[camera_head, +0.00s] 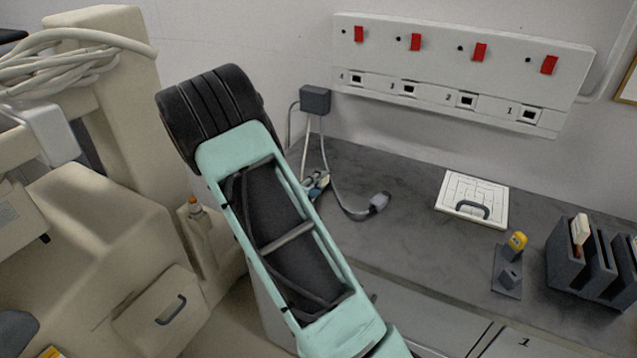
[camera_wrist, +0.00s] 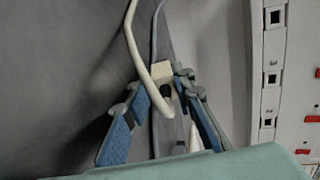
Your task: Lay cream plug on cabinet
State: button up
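The cream plug (camera_wrist: 188,72) is a small pale block near the fingertips of my gripper (camera_wrist: 165,90) in the wrist view. A cream cable hangs from above and bends between the two blue fingers. The fingers stand apart with a clear gap, and I see no firm contact with the plug. In the head view my gripper (camera_head: 318,186) is near the wall, at the left end of the grey cabinet (camera_head: 415,240). There the plug is small and partly hidden by the fingers and my arm.
A grey plug (camera_head: 379,202) on a cable lies on the cabinet, right of my gripper. Both cables come from a dark wall box (camera_head: 315,99). A white panel (camera_head: 473,199), a yellow-topped holder (camera_head: 508,275) and dark racks (camera_head: 590,262) stand farther right. A numbered switch panel (camera_head: 440,75) is above.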

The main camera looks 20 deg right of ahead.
jog(key=shift+s+a+f, duration=0.1)
jog(key=shift+s+f, duration=0.15)
jog(key=shift+f, duration=0.35)
jog(key=shift+s+a+f, duration=0.1)
jog(key=shift+s+f, duration=0.15)
jog(key=shift+f, duration=0.3)
jog(key=shift+s+a, duration=0.1)
jog(key=shift+a, duration=0.1)
jog(key=v, duration=0.3)
jog(key=r+v, duration=0.1)
jog(key=v, duration=0.3)
jog(key=r+v, duration=0.1)
jog(key=v, duration=0.2)
jog(key=shift+a, duration=0.15)
jog(key=shift+a+r, duration=0.25)
jog(key=shift+r, duration=0.05)
